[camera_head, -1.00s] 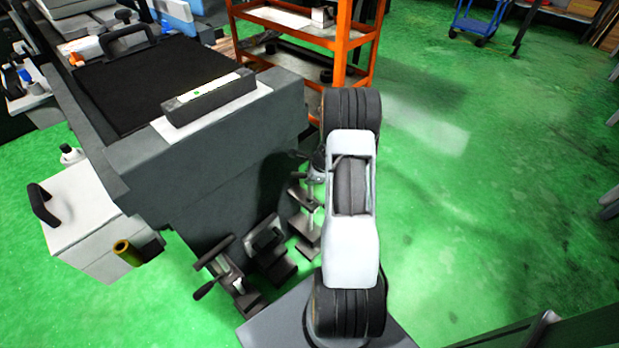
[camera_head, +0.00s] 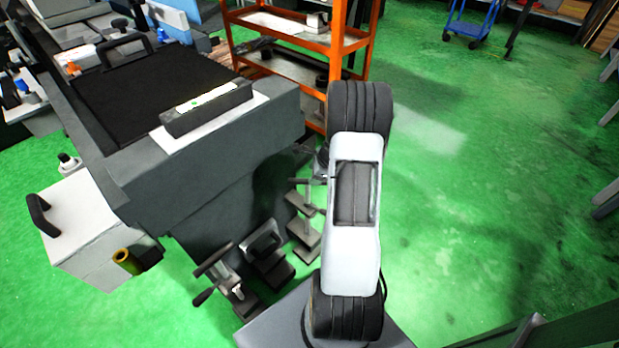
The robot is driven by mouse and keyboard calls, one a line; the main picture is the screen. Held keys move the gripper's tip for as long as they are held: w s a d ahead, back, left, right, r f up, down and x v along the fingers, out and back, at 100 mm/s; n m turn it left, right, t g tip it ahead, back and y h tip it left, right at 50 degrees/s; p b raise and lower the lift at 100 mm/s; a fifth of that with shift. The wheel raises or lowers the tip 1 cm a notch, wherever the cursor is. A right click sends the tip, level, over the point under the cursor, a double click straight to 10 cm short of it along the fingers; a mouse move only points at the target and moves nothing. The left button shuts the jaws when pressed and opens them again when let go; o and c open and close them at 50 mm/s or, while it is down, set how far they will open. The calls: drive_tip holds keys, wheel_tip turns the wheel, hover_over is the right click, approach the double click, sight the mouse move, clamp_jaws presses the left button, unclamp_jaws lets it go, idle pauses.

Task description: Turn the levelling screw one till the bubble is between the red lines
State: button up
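The spirit level (camera_head: 207,112) is a dark bar lying on a white plate on the near end of the grey grinder (camera_head: 200,160). A small green spot shows in its pale top strip; the bubble and red lines are too small to make out. Several levelling screws with dark feet stand low at the grinder's near side. One has a T-shaped handle (camera_head: 215,272), one stands at the middle (camera_head: 266,256), and one is close to my arm (camera_head: 306,225). Which is screw one, I cannot tell. My gripper (camera_head: 320,163) seems to show partly beside my arm, mostly hidden; its fingers cannot be made out.
A white box (camera_head: 85,225) with a black handle sticks out at the grinder's left, with a brass cylinder (camera_head: 127,260) beside it. An orange shelf rack (camera_head: 335,50) stands behind. A blue trolley (camera_head: 472,20) is at the back right. The green floor (camera_head: 470,200) on the right is clear.

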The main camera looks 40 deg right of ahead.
drive_tip(key=p+v, duration=0.1)
drive_tip(key=v, duration=0.6)
idle(0.6)
drive_tip(key=s+a+r+n+p, duration=0.4)
drive_tip(key=a+r+n+p, duration=0.1)
drive_tip(key=a+r+n, duration=0.3)
drive_tip(key=s+a+r+n+h+p, duration=0.1)
drive_tip(key=s+a+r+n+p, duration=0.3)
drive_tip(key=a+r+n, duration=0.5)
drive_tip(key=s+a+r+n+g+h+p, duration=0.1)
drive_tip(key=s+a+r+n+p, duration=0.3)
drive_tip(key=r, duration=1)
drive_tip(key=a+n+p, duration=0.2)
drive_tip(key=a+n, duration=0.2)
drive_tip(key=a, duration=0.1)
drive_tip(key=shift+s+a+r+n, duration=0.25)
drive_tip(key=shift+a+r+n, duration=0.1)
drive_tip(key=shift+n, duration=0.05)
